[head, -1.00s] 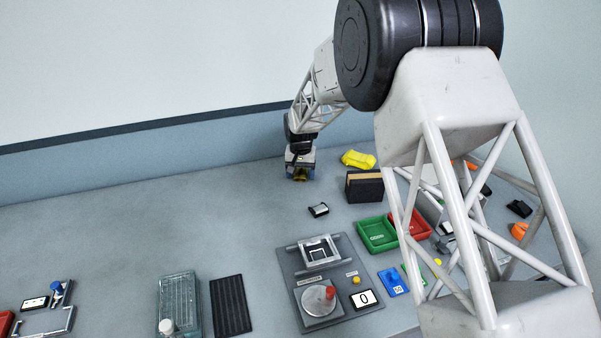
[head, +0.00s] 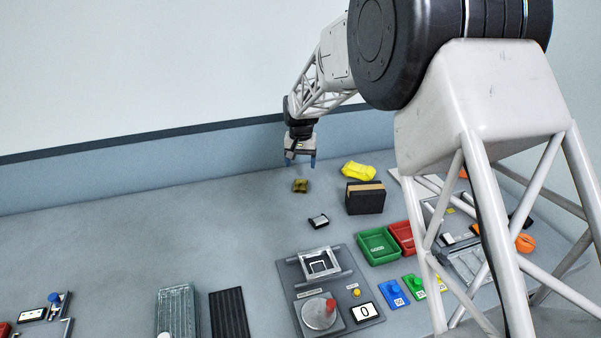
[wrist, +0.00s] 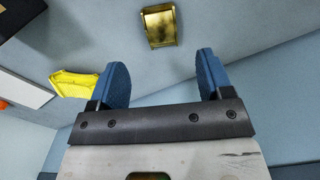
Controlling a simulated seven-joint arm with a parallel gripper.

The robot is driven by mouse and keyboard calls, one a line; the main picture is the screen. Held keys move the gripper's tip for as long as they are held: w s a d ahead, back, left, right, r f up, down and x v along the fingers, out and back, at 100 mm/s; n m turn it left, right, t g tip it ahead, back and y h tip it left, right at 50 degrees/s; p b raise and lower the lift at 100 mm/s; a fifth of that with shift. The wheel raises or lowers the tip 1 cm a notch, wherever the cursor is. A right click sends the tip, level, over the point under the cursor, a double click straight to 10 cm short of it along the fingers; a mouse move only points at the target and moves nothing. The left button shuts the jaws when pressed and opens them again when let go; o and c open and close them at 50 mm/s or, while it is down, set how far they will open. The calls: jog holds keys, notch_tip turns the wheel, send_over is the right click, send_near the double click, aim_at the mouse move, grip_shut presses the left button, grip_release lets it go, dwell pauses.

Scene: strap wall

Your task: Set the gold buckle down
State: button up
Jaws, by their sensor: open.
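The gold buckle (head: 300,186) lies on the grey table near the back wall. It also shows in the wrist view (wrist: 159,26), apart from the fingers and beyond their tips. My gripper (head: 299,164) is above the table, a little above and behind the buckle in the head view. Its two blue fingers are spread with nothing between them, as the wrist view (wrist: 160,70) shows.
A yellow pouch-like object (head: 358,171) and a black-and-tan block (head: 365,198) stand right of the buckle. A small silver-and-black item (head: 318,221) lies in front. Green (head: 378,260) and red (head: 400,238) trays sit further forward. The table to the left is clear.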

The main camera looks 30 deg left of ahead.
jog(key=shift+r, duration=1.55)
jog(key=shift+d, duration=0.1)
jog(key=s+d+r+m, duration=0.1)
jog(key=s+d+r, duration=0.4)
jog(key=d, duration=0.7)
jog(key=s+d+r+m+t, duration=0.15)
jog(key=d+r, duration=0.45)
jog(key=d, duration=0.7)
jog(key=s+d+r, duration=0.5)
jog(key=d+r, duration=0.1)
jog(key=d, duration=0.6)
jog(key=s+d+f+m, duration=0.1)
jog(key=s+d, duration=1)
jog(key=s, duration=0.3)
jog(key=s+d+f+m+t, duration=0.1)
jog(key=s+d+f, duration=0.1)
jog(key=s+d, duration=0.9)
jog(key=s, duration=0.4)
jog(key=shift+d+f, duration=0.15)
jog(key=shift+d, duration=0.1)
